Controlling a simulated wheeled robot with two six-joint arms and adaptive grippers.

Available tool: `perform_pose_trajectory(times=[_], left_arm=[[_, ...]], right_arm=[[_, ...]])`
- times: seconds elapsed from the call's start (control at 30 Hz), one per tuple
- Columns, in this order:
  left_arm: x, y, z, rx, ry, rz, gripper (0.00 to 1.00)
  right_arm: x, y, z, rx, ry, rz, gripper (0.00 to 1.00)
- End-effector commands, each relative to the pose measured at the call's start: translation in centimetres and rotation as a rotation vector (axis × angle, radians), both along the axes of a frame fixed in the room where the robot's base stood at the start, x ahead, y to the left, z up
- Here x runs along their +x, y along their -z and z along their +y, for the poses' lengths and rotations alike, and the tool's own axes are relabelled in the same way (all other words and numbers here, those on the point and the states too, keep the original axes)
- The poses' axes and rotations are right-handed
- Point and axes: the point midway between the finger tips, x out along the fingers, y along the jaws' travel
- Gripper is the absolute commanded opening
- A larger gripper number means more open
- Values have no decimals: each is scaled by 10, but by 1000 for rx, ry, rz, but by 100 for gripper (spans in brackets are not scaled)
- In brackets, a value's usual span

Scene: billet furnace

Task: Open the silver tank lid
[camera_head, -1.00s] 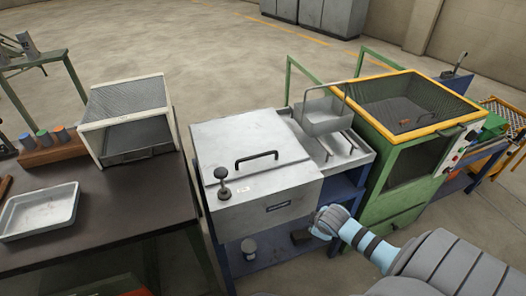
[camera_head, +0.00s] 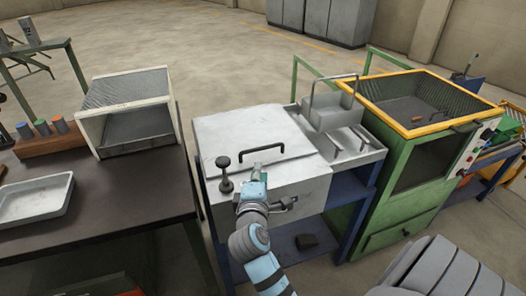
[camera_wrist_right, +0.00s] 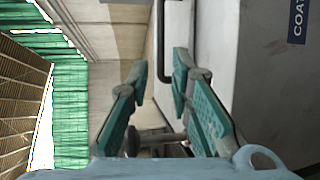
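The silver tank (camera_head: 315,188) stands on a blue frame, and its flat lid (camera_head: 235,125) lies closed on top. A dark bar handle (camera_head: 278,149) sits on the lid, with a black knob (camera_head: 225,184) near the front left. My right gripper (camera_head: 257,170) is over the lid's front part, just short of the handle. In the right wrist view my right gripper (camera_wrist_right: 160,68) has its two teal fingers spread. The dark handle (camera_wrist_right: 159,35) shows ahead between the fingertips; I cannot tell whether they touch it. My left gripper is not in view.
A metal basket (camera_head: 333,110) hangs right of the tank, beside a green machine with a yellow-framed top (camera_head: 440,126). A dark table (camera_head: 120,190) at the left holds a white-framed box (camera_head: 96,128) and a shallow tray (camera_head: 36,212).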

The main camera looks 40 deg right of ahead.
Motion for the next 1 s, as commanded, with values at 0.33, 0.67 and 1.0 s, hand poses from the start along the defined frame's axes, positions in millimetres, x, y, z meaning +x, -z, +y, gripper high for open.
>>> perform_pose_trajectory(times=[0.33,0.67,1.0], left_arm=[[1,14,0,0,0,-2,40],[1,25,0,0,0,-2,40],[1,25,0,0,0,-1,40]], right_arm=[[60,16,-55,-8,-1,3,20],[100,25,-90,-1,-1,2,20],[103,25,-93,0,-2,3,17]])
